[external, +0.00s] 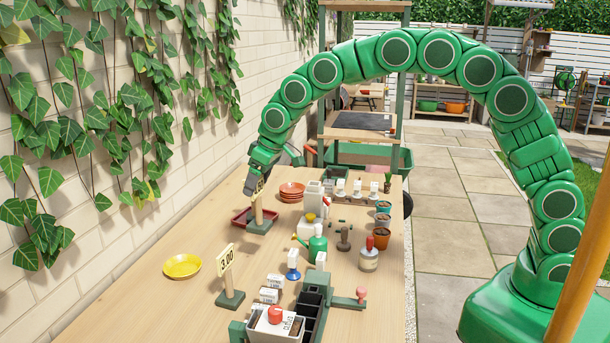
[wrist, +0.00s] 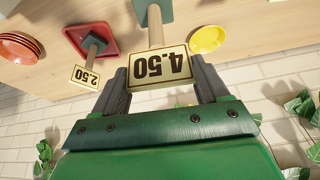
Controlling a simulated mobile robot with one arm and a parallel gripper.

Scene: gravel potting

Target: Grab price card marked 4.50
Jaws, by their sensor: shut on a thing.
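The price card marked 4.50 (wrist: 160,68) appears upside down in the wrist view, on a wooden post with a green base (wrist: 152,9). My gripper (wrist: 161,82) is shut on this card, with one dark finger at each side of it. In the external view my gripper (external: 258,178) is at the far left of the bench, at the top of a post with a dark green base (external: 259,226). The fingers and card are small there, and the number cannot be read.
A card marked 2.50 (wrist: 86,78) stands close by, near a red tray (wrist: 84,27). A yellow dish (external: 182,266) and another price card (external: 226,258) are nearer the front.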

